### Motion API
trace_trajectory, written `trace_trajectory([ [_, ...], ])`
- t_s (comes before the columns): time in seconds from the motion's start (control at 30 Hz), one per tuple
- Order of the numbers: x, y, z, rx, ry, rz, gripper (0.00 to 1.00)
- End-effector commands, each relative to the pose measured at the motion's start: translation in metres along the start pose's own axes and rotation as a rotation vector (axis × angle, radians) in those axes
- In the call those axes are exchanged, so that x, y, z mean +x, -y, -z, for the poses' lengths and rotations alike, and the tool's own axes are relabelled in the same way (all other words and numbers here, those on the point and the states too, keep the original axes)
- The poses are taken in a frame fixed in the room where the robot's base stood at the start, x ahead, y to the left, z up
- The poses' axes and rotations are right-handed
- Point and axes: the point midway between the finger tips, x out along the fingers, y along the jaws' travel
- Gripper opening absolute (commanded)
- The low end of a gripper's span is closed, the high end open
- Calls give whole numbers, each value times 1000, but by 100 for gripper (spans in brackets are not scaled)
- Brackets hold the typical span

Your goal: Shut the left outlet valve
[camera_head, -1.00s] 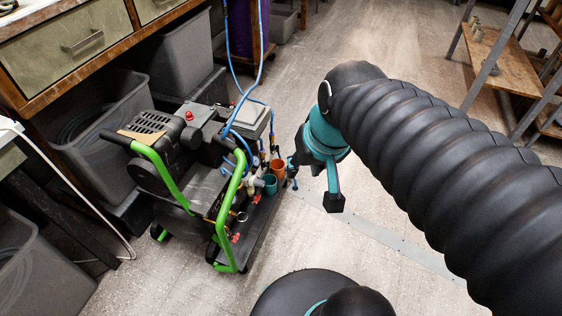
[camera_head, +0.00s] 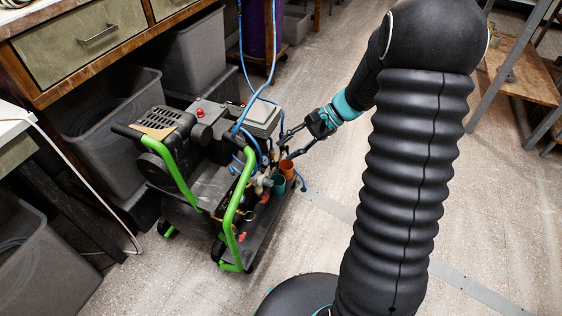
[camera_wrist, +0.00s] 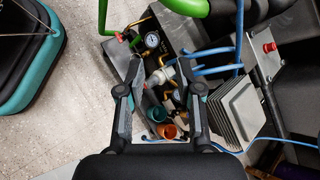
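The compressor (camera_head: 180,150) with green handles stands on the floor left of centre in the head view. Its outlet fittings (camera_head: 262,182), with hoses and small cups, are on its right side. My gripper (camera_head: 287,146) reaches toward these fittings from the right. In the wrist view my gripper (camera_wrist: 160,90) is open, its two fingers apart with pale pipe fittings (camera_wrist: 164,76) showing between and beyond them. A pressure gauge (camera_wrist: 152,40) and a red knob (camera_wrist: 118,36) lie beyond the left finger. I cannot make out which part is the left outlet valve, nor any contact.
Blue hoses (camera_head: 240,70) hang down to the compressor. A teal cup (camera_wrist: 157,114) and an orange cup (camera_wrist: 168,131) sit close below the fingers. Grey bins (camera_head: 110,130) and a drawer bench (camera_head: 95,45) stand behind left.

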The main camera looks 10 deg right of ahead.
Motion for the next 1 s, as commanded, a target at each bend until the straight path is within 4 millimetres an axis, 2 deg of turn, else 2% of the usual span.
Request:
trace_trajectory([
  [0.03,5,-1,19,54,33,35,35],
  [0.17,14,0,61,171,110,135,35],
  [0.37,29,-8,128,348,221,298,35],
  [0.57,44,-30,198,517,319,474,35],
  [0.7,56,-53,244,625,376,599,35],
  [0.83,66,-74,277,702,415,696,35],
  [1.0,73,-92,301,759,443,774,35],
])
